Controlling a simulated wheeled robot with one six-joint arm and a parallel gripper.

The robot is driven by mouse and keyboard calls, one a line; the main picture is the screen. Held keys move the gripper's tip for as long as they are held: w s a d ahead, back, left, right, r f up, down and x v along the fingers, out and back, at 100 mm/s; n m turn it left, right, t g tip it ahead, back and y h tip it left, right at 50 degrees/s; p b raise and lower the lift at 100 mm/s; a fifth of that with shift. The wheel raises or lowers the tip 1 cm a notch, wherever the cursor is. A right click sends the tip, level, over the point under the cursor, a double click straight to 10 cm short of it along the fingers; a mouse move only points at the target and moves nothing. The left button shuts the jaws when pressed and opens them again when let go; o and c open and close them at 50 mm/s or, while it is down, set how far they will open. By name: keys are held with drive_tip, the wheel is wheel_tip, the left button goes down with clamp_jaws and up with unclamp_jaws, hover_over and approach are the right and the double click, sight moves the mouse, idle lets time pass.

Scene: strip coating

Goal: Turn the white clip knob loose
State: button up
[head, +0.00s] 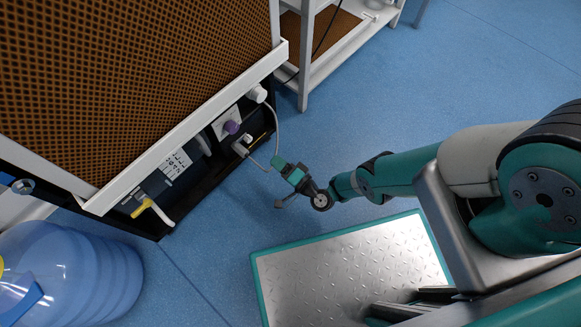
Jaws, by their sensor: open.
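A white round cap (258,94) sits higher on the same front; I cannot tell for sure which of the two is the clip knob. My gripper (276,162) is open and points up and left toward the shelf front. It appears a short way to the right of the small white part, apart from it. The fingertips are small, and their exact gap is hard to see.
A thin pale hose (277,128) loops close by my gripper. A brown mesh-topped bench (130,80) overhangs the shelf. A yellow-handled tap (143,208) and a blue water bottle (75,270) stand at the left. A white rack (304,90) stands behind. Blue floor between is clear.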

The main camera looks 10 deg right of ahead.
drive_tip(key=b+v, duration=0.1)
drive_tip(key=v, duration=0.3)
drive_tip(key=shift+s+d, duration=0.2)
drive_tip(key=shift+s, duration=0.15)
